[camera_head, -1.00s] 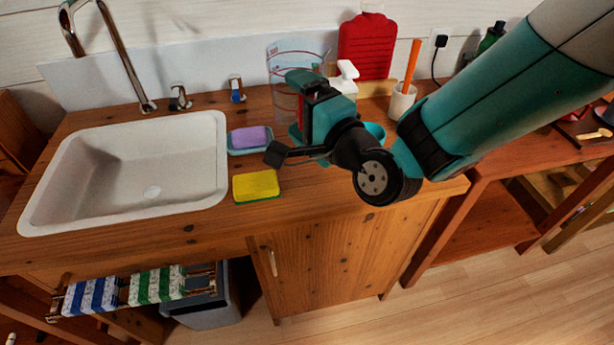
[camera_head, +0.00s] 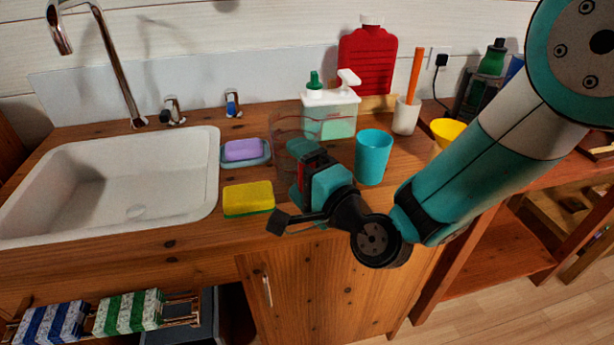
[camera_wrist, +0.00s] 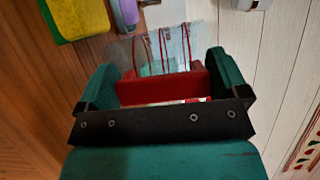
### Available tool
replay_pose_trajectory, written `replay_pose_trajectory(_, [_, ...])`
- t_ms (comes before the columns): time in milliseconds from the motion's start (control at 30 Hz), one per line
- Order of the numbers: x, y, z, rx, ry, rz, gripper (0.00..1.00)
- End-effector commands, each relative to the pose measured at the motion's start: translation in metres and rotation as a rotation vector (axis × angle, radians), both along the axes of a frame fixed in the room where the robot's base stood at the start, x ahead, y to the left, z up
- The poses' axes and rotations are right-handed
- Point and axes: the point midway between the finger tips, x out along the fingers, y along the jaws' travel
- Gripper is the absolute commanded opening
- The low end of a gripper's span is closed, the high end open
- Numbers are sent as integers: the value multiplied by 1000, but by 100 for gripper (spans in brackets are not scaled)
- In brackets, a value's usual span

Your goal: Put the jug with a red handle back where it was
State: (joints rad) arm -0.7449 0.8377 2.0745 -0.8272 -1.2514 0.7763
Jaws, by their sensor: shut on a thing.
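The jug (camera_head: 288,128) is clear with red markings. In the head view it is upright behind my gripper (camera_head: 306,172), over the counter between the soap dish and the soap dispenser. My gripper is shut on the jug's red handle (camera_wrist: 160,88), which sits between the two fingers in the wrist view, where the gripper also shows (camera_wrist: 163,72). The clear jug body (camera_wrist: 158,48) lies beyond the handle. My gripper hides the jug's lower part in the head view, so I cannot tell whether its base touches the counter.
Close right of the jug stand a turquoise cup (camera_head: 373,158) and a soap dispenser (camera_head: 330,116). On the left are a purple soap (camera_head: 242,150) on its dish, a yellow sponge (camera_head: 248,197) and the sink (camera_head: 120,190). A red bottle (camera_head: 367,62) stands behind.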

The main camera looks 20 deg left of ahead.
Motion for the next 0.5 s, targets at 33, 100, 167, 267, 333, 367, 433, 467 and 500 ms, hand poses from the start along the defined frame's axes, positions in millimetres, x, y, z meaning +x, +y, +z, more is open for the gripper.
replay_pose_trajectory(33, [0,0,1,1,-1,0,53])
replay_pose_trajectory(100, [0,0,-1,1,-1,0,53])
replay_pose_trajectory(167, [0,0,-4,1,-1,0,53])
replay_pose_trajectory(267, [0,0,-3,-1,1,1,100])
replay_pose_trajectory(333, [0,0,-3,-1,1,1,100])
replay_pose_trajectory(367, [0,0,-4,0,1,1,100])
replay_pose_trajectory(433, [0,0,-3,0,1,1,100])
replay_pose_trajectory(467, [0,0,-3,0,1,1,100])
replay_pose_trajectory(500, [0,0,-1,0,1,1,100])
